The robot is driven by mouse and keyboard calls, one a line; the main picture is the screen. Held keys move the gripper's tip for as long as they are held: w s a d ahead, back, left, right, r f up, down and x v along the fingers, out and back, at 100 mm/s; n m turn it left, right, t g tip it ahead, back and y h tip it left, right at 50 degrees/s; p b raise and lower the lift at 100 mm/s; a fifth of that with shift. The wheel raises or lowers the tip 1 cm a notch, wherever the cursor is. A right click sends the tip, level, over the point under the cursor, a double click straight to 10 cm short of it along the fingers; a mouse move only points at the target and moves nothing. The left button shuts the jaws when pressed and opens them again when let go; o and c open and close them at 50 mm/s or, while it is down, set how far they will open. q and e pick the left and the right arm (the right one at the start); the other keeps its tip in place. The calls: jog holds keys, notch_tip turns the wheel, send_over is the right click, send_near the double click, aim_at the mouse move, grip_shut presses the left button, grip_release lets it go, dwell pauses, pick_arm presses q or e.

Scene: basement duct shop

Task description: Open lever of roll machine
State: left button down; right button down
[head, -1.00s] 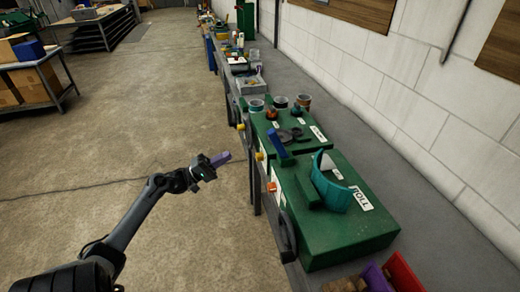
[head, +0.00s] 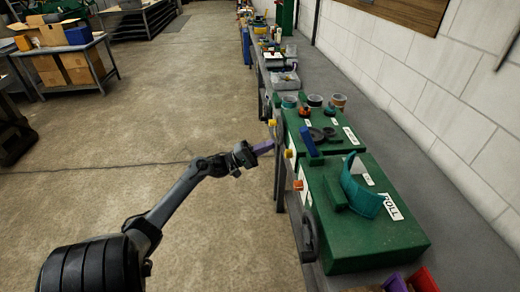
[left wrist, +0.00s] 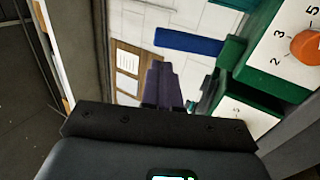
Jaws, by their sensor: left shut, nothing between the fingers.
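The roll machine (head: 375,245) is the near green box on the bench, with a white label partly reading "OLL" and a teal curved sheet (head: 358,190) on top. A blue bar (head: 310,142), apparently its lever, sticks up at the box's far-left corner. The blue bar also shows in the left wrist view (left wrist: 188,42), ahead of my fingers. My left gripper (head: 264,147), with purple fingers, is shut and empty. It is over the floor, left of the bench front and apart from the bar. My right gripper is not in view.
An orange knob (head: 298,185) is on the machine's front; an orange dial knob (left wrist: 305,46) shows in the wrist view. Another green box (head: 335,135) stands beyond. Red (head: 425,280) and purple bins are at the near end. The floor left of the bench is open.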

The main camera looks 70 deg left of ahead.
aim_at(310, 144)
pick_arm(q)
jog(key=x, duration=0.9)
jog(key=shift+w+r, duration=0.1)
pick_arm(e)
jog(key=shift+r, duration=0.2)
